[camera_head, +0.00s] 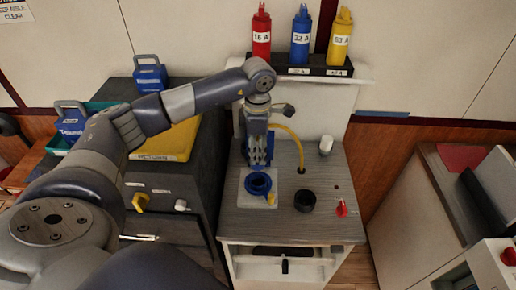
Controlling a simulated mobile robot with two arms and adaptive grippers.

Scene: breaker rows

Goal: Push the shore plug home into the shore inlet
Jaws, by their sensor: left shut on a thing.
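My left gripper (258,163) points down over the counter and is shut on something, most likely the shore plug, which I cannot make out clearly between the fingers. A yellow cable (292,138) arcs from beside the gripper down to the counter top. Just below the fingertips in the picture is a blue round socket (259,184), which looks like the shore inlet, on a pale square plate (243,199). A small yellow part sits at its right front edge. I cannot tell whether plug and inlet touch. My right gripper is not in view.
A black ring (305,201), a red knob (342,209) and a white cylinder (326,145) stand on the counter (290,229). Dark cabinets with blue-handled boxes (150,75) are left.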

